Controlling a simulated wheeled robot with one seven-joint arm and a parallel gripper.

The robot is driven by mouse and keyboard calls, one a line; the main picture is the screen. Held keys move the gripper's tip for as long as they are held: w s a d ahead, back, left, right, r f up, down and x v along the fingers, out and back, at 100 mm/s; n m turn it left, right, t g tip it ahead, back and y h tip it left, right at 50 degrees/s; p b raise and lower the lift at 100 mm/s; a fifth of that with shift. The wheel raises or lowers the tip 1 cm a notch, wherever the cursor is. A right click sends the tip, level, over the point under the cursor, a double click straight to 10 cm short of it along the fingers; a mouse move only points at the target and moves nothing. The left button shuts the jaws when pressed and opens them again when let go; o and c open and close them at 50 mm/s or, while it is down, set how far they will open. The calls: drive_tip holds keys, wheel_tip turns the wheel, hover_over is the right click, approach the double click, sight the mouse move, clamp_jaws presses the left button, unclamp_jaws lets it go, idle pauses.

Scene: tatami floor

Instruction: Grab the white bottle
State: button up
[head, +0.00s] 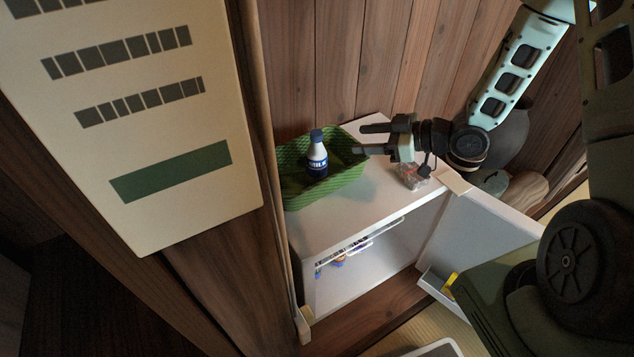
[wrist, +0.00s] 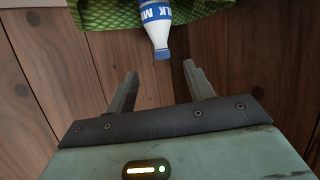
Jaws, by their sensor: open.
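The white bottle (head: 317,160) has a blue cap and a blue label with white lettering. In the head view it stands upright in a green woven basket (head: 295,196) on top of a small white cabinet. In the wrist view the bottle (wrist: 156,22) shows upside down near the top, its cap end in line with the gap between the fingers. My gripper (head: 358,140) is open and empty, to the right of the bottle at the basket's right edge. In the wrist view the fingers (wrist: 160,84) are spread apart, with the bottle beyond their tips, not between them.
The white cabinet (head: 335,220) has its door (head: 475,240) open to the right, with small items inside. A clear container (head: 412,176) sits on its top below my wrist. A wooden wall (head: 350,60) stands close behind. A tall cream panel (head: 150,120) fills the left.

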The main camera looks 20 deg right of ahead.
drive_tip(key=s+d+f+t+y+b, duration=0.1)
drive_tip(key=s+d+f+y+b, duration=0.1)
drive_tip(key=s+d+f+y, duration=0.15)
drive_tip(key=b, duration=0.2)
approach(317, 137)
drive_tip(key=w+a+f, duration=0.2)
drive_tip(key=w+a, duration=0.2)
drive_tip(key=shift+t, duration=0.3)
drive_tip(key=shift+b+x, duration=0.65)
drive_tip(key=shift+x, duration=1.85)
drive_tip(key=shift+w+d+r, duration=0.15)
drive_tip(key=shift+r, duration=0.15)
clamp_jaws()
